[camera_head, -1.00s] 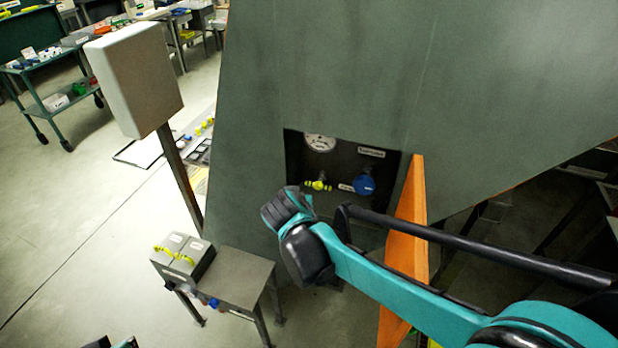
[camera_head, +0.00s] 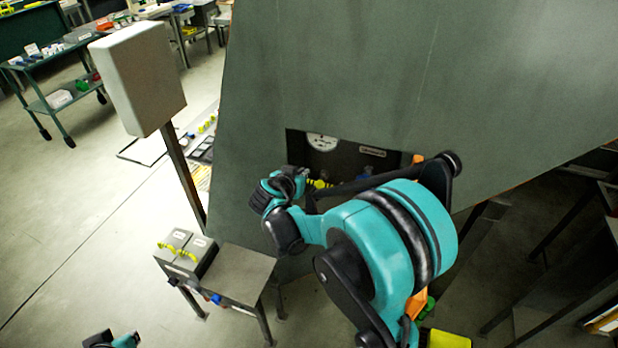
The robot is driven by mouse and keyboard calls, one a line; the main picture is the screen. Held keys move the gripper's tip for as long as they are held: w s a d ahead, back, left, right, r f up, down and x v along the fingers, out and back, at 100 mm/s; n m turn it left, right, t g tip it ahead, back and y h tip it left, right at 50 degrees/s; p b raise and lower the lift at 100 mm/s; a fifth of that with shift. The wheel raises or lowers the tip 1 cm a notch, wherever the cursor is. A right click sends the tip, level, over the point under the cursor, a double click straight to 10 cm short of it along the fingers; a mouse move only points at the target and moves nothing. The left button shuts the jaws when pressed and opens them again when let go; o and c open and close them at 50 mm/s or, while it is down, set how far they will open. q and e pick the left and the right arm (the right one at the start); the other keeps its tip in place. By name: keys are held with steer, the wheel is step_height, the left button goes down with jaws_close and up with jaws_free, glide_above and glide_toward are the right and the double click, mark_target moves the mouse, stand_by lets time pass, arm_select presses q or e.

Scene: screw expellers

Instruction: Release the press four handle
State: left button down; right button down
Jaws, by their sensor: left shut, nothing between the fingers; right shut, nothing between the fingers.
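A dark recess in the large grey-green machine holds a yellow handle (camera_head: 320,184), a blue knob (camera_head: 364,173) and a round white gauge (camera_head: 322,142). I cannot read which of these belongs to press four. My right gripper (camera_head: 290,180) is shut and empty in front of the recess's left edge, just left of the yellow handle; I cannot tell whether they touch. My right arm hides the lower recess and most of the blue knob. My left gripper (camera_head: 112,341) is shut and empty at the bottom left edge, partly cut off and far from the recess.
A small metal table (camera_head: 245,265) with two grey boxes (camera_head: 187,252) stands below and left of the recess. A white box on a post (camera_head: 137,78) stands to the left. A green cart (camera_head: 60,92) is further back.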

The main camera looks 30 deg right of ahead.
steer(key=b, duration=0.3)
glide_above(312, 183)
step_height(312, 183, down, 5)
steer(key=shift+r, duration=0.1)
steer(key=shift+s+a+f+b, duration=0.2)
steer(key=shift+f+b, duration=0.2)
steer(key=shift+f, duration=0.6)
steer(key=shift+s+a+f+b, duration=0.15)
steer(key=shift+f+b, duration=0.2)
steer(key=shift+f, duration=0.6)
steer(key=shift+w, duration=0.2)
